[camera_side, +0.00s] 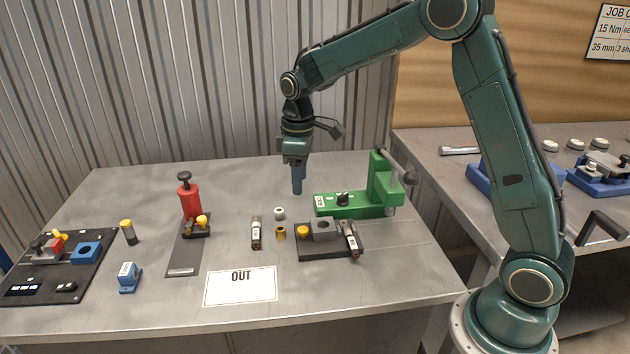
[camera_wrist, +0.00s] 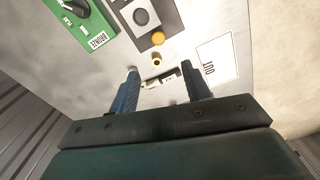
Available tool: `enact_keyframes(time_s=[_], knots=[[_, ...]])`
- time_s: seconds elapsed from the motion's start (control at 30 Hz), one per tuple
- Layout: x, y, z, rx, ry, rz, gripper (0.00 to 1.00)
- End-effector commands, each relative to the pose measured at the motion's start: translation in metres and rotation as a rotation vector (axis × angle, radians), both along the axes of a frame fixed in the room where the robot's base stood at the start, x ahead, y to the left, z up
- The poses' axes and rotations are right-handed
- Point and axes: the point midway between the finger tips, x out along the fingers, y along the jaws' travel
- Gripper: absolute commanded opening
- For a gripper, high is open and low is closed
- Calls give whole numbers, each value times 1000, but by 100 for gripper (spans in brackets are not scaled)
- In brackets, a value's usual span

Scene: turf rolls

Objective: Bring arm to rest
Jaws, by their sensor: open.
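My arm reaches in from the right in the side view. My gripper (camera_side: 297,187) points down, empty, above the back middle of the metal table (camera_side: 330,163). In the wrist view my gripper (camera_wrist: 161,72) shows two blue fingers set apart, with nothing held between them. Beyond the fingers lie a small brass bushing (camera_wrist: 156,58) and a dark labelled cylinder (camera_wrist: 168,77), both on the table below. In the side view the brass bushing (camera_side: 280,233) stands beside the upright-looking dark cylinder (camera_side: 256,233).
A green fixture (camera_side: 345,206) stands right of my gripper, with a dark block plate (camera_side: 318,253) in front. A red press (camera_side: 189,203) stands left. A white OUT sheet (camera_side: 240,286) lies at the front. A black tray (camera_side: 50,285) and blue block (camera_side: 128,278) are farther left.

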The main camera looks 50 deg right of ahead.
Motion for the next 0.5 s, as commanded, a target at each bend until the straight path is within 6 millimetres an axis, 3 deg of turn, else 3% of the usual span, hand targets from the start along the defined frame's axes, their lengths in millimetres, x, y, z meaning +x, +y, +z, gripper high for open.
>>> enact_keyframes(time_s=[0.27, 0.5], knots=[[-20, 5, 28, -3, -43, -41, 48], [-58, 13, 69, -1, -114, -115, 48]])
